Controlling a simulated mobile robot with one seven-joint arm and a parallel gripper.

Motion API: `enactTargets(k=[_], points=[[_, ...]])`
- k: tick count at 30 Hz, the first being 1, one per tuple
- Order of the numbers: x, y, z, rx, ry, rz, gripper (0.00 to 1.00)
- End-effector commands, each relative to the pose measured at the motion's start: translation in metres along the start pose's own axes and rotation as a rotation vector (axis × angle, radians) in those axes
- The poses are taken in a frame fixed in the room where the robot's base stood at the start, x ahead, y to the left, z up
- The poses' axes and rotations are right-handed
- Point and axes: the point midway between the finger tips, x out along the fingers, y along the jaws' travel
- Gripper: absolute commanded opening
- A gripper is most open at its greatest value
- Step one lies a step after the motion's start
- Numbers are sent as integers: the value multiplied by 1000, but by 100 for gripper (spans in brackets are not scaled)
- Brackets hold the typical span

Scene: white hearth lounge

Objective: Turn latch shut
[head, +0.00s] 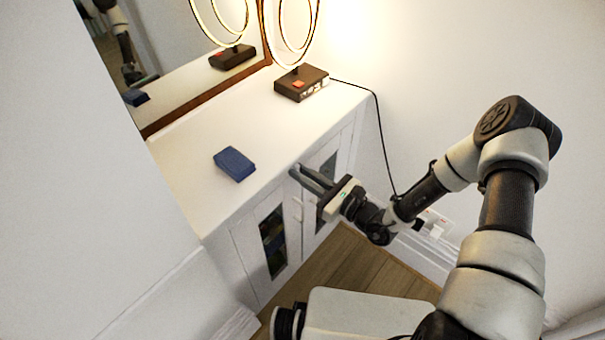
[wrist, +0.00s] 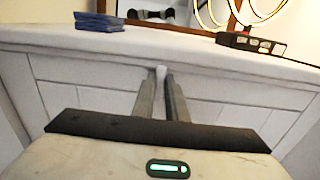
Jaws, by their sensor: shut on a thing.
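The latch (wrist: 160,71) is a small white piece at the upper front of the white cabinet (head: 205,205), where the two doors meet just under the top. My gripper (head: 296,170) reaches the cabinet front from the right, and its two fingers are shut on the latch. In the wrist view the gripper (wrist: 161,80) has the latch's pale end showing between its fingertips. The fingers hide most of the latch, so I cannot tell its turn angle. The doors, with dark glass panes (head: 272,240), look closed.
A blue box-like object (head: 234,163) lies on the cabinet top, also in the wrist view (wrist: 98,22). A lamp with glowing rings stands on a dark base (head: 301,83) at the back. Its cord (head: 379,130) hangs down the right side. A framed mirror (head: 190,70) leans behind.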

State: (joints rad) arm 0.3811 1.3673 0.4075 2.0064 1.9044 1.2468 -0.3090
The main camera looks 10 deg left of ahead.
Motion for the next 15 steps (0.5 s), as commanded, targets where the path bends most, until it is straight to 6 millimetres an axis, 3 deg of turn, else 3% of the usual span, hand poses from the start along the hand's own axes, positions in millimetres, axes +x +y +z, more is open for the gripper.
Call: enactTargets(k=[8,15], points=[[0,0,1,105,0,-1,0],[-1,-2,1,300,0,-2,0]])
